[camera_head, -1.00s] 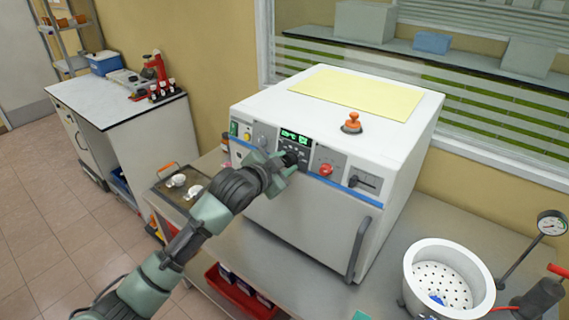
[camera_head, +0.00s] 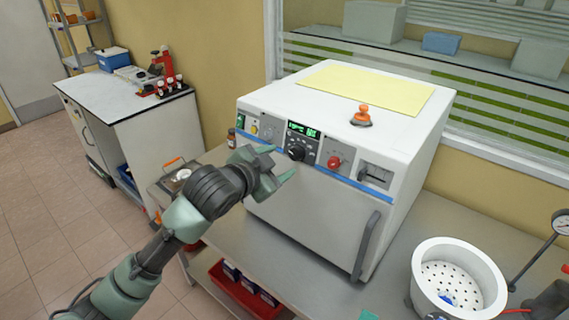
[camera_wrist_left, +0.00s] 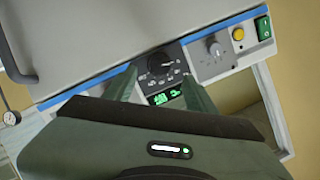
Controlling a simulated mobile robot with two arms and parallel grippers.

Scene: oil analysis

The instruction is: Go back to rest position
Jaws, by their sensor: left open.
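My left gripper (camera_head: 282,166) is open and empty in the head view, in front of the white oven-like machine (camera_head: 330,205) and just below its control panel. The black knob (camera_head: 296,152) and the lit green display (camera_head: 304,130) show above its fingers, apart from them. In the left wrist view the open fingers (camera_wrist_left: 160,88) frame the knob (camera_wrist_left: 160,63) and the display (camera_wrist_left: 167,97). My right gripper is not in view.
A tray (camera_head: 158,190) is partly hidden behind my left arm. A white perforated pot (camera_head: 425,262) stands at the right on the grey bench. A red bin (camera_head: 226,287) sits below the bench. A side bench (camera_head: 110,97) stands at the left.

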